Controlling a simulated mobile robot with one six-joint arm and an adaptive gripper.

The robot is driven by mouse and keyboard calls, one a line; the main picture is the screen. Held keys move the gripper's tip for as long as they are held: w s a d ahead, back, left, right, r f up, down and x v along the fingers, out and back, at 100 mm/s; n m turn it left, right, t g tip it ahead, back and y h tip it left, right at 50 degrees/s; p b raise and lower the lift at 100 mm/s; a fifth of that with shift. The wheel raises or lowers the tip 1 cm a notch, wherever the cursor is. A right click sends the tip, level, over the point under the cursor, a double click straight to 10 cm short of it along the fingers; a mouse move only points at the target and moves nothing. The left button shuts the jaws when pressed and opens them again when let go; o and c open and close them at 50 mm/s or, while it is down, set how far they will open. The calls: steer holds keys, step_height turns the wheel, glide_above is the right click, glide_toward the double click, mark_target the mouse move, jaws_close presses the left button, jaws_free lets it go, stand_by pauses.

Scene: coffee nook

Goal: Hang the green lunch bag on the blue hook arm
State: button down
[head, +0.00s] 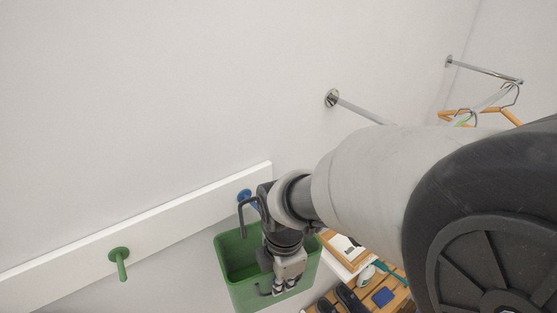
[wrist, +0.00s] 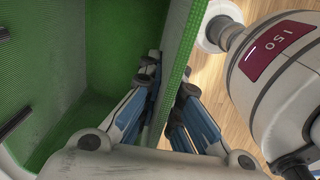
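The green lunch bag (head: 238,262) is an open-topped box below the white rail in the head view. Its green wall also shows in the wrist view (wrist: 183,50). My gripper (head: 285,286) is at the bag's right side. In the wrist view its fingers (wrist: 168,85) lie on either side of the bag's wall and pinch it. The blue hook arm (head: 244,196) sticks out of the rail just above the bag, partly hidden by my wrist. A dark handle loop (head: 241,218) rises beside the hook; I cannot tell whether it is over it.
A green hook (head: 119,262) is on the white rail (head: 190,213) to the left. Metal wall rods (head: 358,108) and hangers (head: 480,108) are at upper right. A wooden bench (head: 395,298) with black shoes (head: 349,299) and a blue item (head: 383,297) lies below right.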

steer(key=shift+w+a, duration=0.3)
steer(key=shift+w, duration=0.2)
steer(key=shift+w+a+f+b, duration=0.45)
steer(key=shift+w+f, duration=0.1)
steer(key=shift+f, duration=0.15)
steer(key=c, duration=1.7)
jaws_free()
